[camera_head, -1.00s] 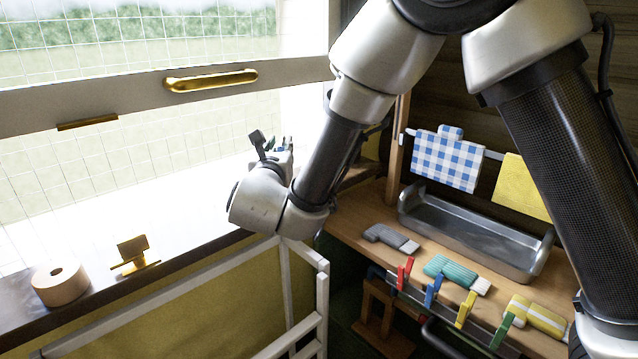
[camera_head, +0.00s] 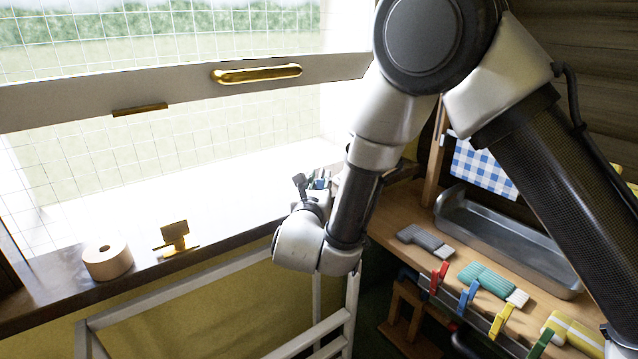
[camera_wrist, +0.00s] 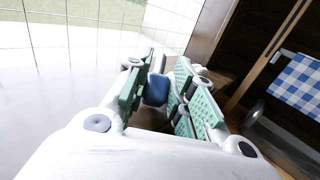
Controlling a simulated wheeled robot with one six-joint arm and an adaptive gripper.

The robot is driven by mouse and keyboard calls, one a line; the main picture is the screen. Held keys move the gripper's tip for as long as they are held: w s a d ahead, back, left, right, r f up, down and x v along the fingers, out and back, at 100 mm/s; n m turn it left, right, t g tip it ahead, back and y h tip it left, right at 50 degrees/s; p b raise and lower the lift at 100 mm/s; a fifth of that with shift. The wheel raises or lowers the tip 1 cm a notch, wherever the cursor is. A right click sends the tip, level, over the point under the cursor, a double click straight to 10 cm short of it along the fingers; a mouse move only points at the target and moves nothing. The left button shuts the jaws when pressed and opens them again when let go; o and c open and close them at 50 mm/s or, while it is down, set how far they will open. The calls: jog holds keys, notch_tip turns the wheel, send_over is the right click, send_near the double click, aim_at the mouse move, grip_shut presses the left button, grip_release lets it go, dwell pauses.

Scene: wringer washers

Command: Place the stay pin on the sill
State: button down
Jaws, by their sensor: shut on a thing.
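The sill (camera_head: 140,263) runs below the window, with a dark front edge and a brightly lit top. My gripper (camera_head: 319,180) is at the sill's right end in the head view, partly hidden by my wrist. In the wrist view, its green pads (camera_wrist: 160,98) are on both sides of a small blue-grey piece (camera_wrist: 155,88), which I take to be the stay pin. Most of that piece is hidden by the fingers. The bright sill surface shows left of the fingers. I cannot tell whether the piece touches it.
A brass bracket (camera_head: 174,238) and a pale roll (camera_head: 107,257) stand on the sill at left. The raised sash has a brass handle (camera_head: 257,73). A white rack (camera_head: 335,322) stands below. A metal tray (camera_head: 505,240) and colored pegs are at right. The mid sill is clear.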

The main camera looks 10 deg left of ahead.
jog(key=c, duration=1.2)
grip_release()
